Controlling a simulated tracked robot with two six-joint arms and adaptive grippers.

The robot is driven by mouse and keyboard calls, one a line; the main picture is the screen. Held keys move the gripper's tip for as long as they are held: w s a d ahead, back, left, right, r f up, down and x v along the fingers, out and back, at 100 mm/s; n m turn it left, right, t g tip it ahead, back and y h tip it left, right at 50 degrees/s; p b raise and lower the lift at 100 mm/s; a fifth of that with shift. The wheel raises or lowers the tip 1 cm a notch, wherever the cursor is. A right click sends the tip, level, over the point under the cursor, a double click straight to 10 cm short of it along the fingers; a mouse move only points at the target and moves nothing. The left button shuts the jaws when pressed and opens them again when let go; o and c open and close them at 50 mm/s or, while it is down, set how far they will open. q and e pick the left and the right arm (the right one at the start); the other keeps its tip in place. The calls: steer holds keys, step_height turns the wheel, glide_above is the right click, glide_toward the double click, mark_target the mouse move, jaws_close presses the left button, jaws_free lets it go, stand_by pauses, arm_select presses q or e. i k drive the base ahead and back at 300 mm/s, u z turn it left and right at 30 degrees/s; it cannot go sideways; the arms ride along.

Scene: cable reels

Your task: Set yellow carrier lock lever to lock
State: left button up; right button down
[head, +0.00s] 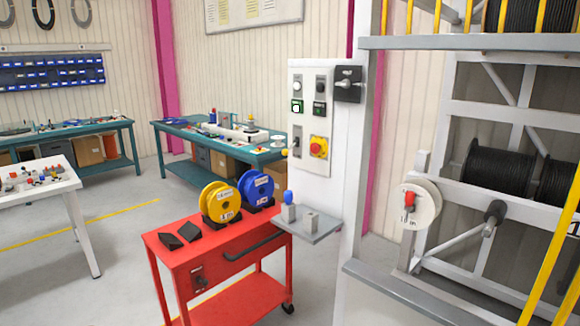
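No gripper of mine shows in the head view. No lever marked as the yellow carrier lock can be made out for certain. Yellow bars (551,262) run slanting down the right edge, in front of the reel rack. A white disc (424,205) with a small label sits at the rack's left post, with a red handle-like part (409,199) on its face. A black knob or spindle end (496,211) sticks out from the rack to its right. A yellow reel (221,203) stands on the red cart beside a blue reel (257,191).
The red cart (205,258) also carries two black wedges. A white control panel (311,120) has switches and a red knob on yellow; a grey shelf (309,230) below holds a blue-topped part. Black cable reels (497,170) fill the rack. Open floor lies left of the cart.

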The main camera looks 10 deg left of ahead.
mark_target(285, 151)
steer(key=u, duration=0.05)
steer(key=k, duration=0.15)
steer(key=u, duration=0.35)
steer(key=i, duration=0.7)
steer(key=u, duration=0.45)
steer(key=i, duration=0.8)
steer(key=z, duration=0.35)
